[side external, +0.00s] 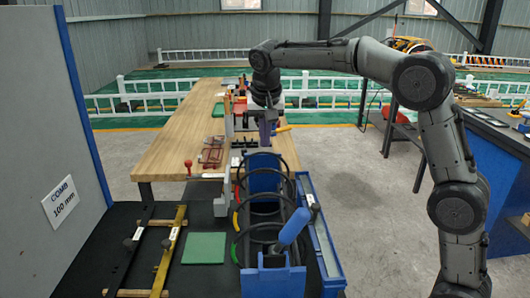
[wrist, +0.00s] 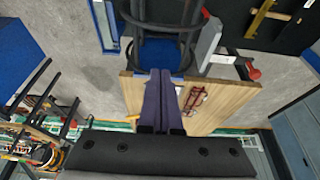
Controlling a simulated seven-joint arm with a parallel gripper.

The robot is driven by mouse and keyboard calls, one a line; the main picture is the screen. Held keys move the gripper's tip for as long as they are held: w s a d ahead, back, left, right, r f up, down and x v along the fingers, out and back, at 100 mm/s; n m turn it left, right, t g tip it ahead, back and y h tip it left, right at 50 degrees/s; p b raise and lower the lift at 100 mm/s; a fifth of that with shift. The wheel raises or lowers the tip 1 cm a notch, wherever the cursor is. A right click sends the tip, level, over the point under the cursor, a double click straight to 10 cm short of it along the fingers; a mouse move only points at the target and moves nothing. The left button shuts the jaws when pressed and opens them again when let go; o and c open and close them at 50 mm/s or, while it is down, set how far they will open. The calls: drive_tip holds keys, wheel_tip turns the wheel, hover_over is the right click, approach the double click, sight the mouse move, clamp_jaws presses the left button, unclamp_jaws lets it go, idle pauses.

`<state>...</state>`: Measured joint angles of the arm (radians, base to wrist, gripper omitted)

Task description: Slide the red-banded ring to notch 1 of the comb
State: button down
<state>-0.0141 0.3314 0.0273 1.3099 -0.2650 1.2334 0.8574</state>
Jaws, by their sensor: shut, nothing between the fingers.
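The rebar cage, several dark rings (side external: 250,228) around long bars, lies between blue end supports (side external: 265,180). A yellow band (side external: 236,220) and a green band (side external: 234,252) show on the left of nearer rings. I cannot make out the red band clearly; it may be on a farther ring. A black bar (side external: 131,245) and a yellow bar (side external: 174,250) lie on the dark bench to the left; I cannot tell which is the comb, and notch 1 is not readable. My gripper (side external: 266,140) is above the cage's far end, shut and empty. Its fingers (wrist: 158,75) touch each other in the wrist view.
A grey panel (side external: 50,120) with a "COMB 100 mm" sign (side external: 62,202) stands at left. A green pad (side external: 204,248) lies beside the cage. A blue tray (side external: 320,235) runs along its right. A wooden table (side external: 175,140) with tools is beyond; a blue handle (side external: 293,228) rises at the near end.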

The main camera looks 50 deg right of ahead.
sight(263, 171)
drive_tip(key=v, duration=0.4)
drive_tip(key=x, duration=1.2)
drive_tip(key=shift+s+a+r, duration=0.25)
drive_tip(key=shift+s+a, duration=0.35)
drive_tip(key=shift+a, duration=0.25)
drive_tip(key=shift+s+a+r, duration=0.25)
drive_tip(key=shift+s+a, duration=0.35)
drive_tip(key=shift+a, duration=0.2)
drive_tip(key=shift+s+a+r, duration=0.1)
drive_tip(key=shift+s+a, duration=0.4)
drive_tip(key=shift+s, duration=0.05)
